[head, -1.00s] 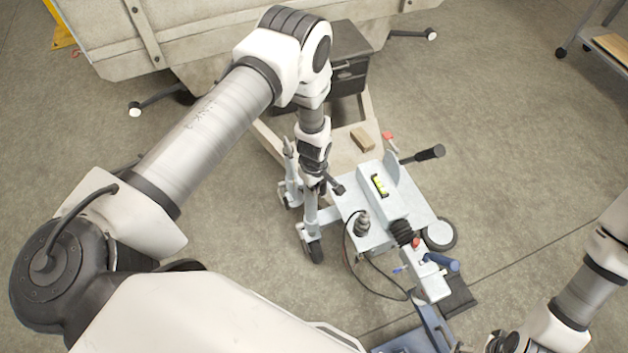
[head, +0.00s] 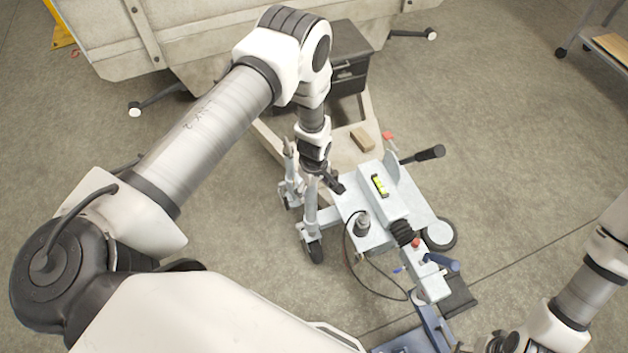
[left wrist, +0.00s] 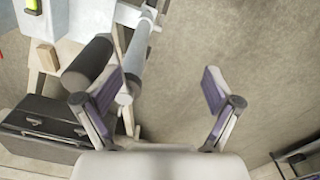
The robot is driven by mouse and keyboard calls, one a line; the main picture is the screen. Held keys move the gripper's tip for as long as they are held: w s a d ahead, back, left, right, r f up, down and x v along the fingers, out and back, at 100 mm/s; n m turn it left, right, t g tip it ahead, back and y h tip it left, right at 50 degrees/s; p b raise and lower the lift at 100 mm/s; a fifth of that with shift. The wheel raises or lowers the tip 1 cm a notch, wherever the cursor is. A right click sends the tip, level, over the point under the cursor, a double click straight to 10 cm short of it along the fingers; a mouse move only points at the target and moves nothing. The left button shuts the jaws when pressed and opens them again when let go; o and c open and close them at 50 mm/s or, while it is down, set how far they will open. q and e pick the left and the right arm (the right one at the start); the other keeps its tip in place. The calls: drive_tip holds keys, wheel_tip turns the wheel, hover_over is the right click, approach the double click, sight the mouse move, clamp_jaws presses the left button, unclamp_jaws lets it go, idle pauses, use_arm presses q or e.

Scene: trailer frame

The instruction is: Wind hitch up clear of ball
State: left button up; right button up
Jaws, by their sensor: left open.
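My left gripper (left wrist: 158,92) is open and empty in the left wrist view. The crank's black grip (left wrist: 88,60) lies beside its left finger, not between the fingers; I cannot tell whether they touch. In the head view my left gripper (head: 316,178) is above the jockey wheel post (head: 311,205), close to the dark crank grip (head: 336,185). The hitch coupling (head: 432,288) is at the front end of the drawbar, with a blue handle. The ball is hidden beneath it, so I cannot see any gap. My right gripper is out of view below the bottom edge.
A spirit level (head: 380,185) lies on the grey frame. A black-gripped lever (head: 428,154) sticks out right. A wood block (head: 362,139) and a black box (head: 350,70) are behind. A cable (head: 372,292) loops beside the drawbar. Floor right of the frame is clear.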

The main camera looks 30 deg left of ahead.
use_arm(q)
drive_tip(key=shift+w+r, duration=0.1)
idle(0.4)
wheel_tip(320, 180, up, 8)
drive_tip(key=p, duration=0.3)
